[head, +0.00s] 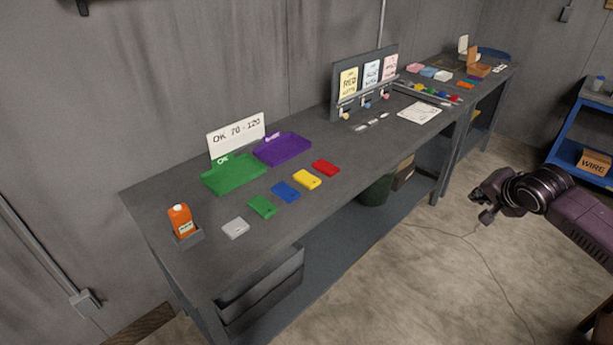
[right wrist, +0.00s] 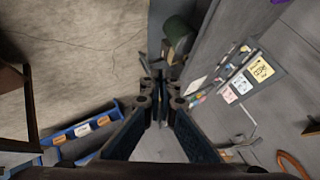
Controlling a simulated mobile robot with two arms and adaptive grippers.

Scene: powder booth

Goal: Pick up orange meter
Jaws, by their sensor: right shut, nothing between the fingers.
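The orange meter (head: 180,219) stands upright in a small grey holder (head: 189,240) at the near left end of the long grey workbench (head: 340,205). It has a white top and a pale label on its front. My right gripper (head: 484,206) is at the right of the head view, over the floor in front of the bench, far from the meter. In the right wrist view its fingers (right wrist: 160,88) are together with nothing between them. The meter is not seen in that view. My left gripper is not in view.
Grey, green, blue, yellow and red plates lie right of the meter. Behind them are a green tray (head: 222,182), a purple tray (head: 290,154) and an "OK 70-120" sign (head: 236,134). A blue shelf (head: 562,146) stands far right.

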